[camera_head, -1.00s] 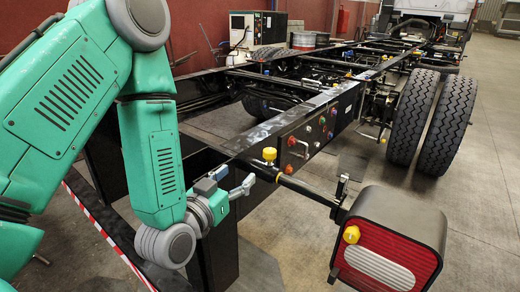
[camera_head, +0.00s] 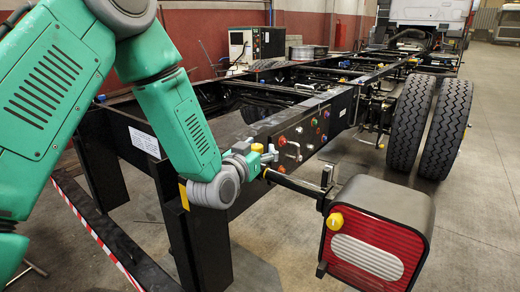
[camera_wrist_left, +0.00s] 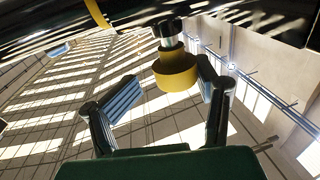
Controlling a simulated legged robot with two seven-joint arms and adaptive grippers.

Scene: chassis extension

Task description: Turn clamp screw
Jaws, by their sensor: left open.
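A yellow round knob (camera_head: 257,148), which looks like the clamp screw, shows at the near end of the black chassis rail. My left gripper (camera_head: 265,157) is close beside it, with the arm coming down from the upper left. In the left wrist view, a yellow cylinder (camera_wrist_left: 176,72) with a silver and black end lies between the tips of my open left gripper (camera_wrist_left: 168,80). A gap shows at the left finger; contact on the right side I cannot tell. My right gripper is not in view.
A rear lamp (camera_head: 372,240) with a yellow cap sticks out right of the rail on a black bar. Coloured connectors (camera_head: 298,133) line the rail (camera_head: 240,125) just beyond the gripper. Black posts stand below. Twin tyres (camera_head: 428,125) are at the right; open floor lies around them.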

